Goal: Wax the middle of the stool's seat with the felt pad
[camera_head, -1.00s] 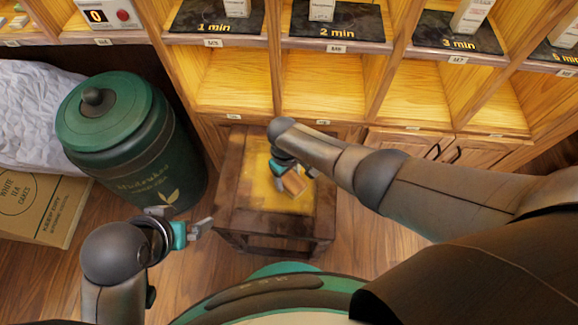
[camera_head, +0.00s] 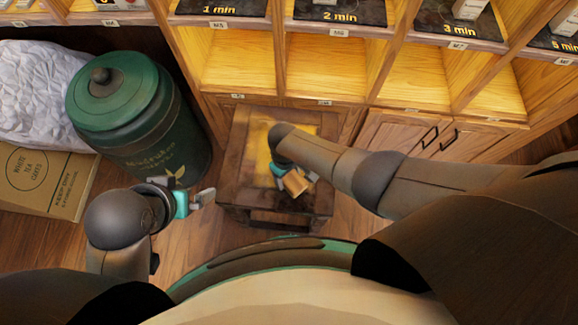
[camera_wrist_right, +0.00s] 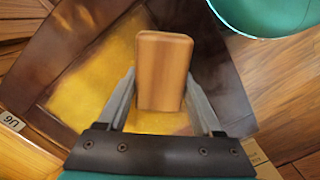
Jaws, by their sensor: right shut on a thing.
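The stool (camera_head: 236,150) is dark brown wood with a yellow patch (camera_head: 262,158) on the middle of its seat. The patch also shows in the right wrist view (camera_wrist_right: 98,85). My right gripper (camera_head: 292,178) is over the seat, toward its near side, shut on a wooden-backed block, the felt pad (camera_head: 297,184). The pad's plain wooden back (camera_wrist_right: 164,70) sits between both fingers in the right wrist view. Its underside is hidden, and I cannot tell whether it touches the seat. My left gripper (camera_head: 190,190) is empty and open, left of the stool.
A green lidded canister (camera_head: 140,125) stands left of the stool. A cardboard box (camera_head: 45,185) with white crumpled paper (camera_head: 40,95) is farther left. A wooden shelf unit (camera_head: 235,68) with cupboard doors (camera_head: 420,135) stands behind the stool. Some floor is clear right of the stool.

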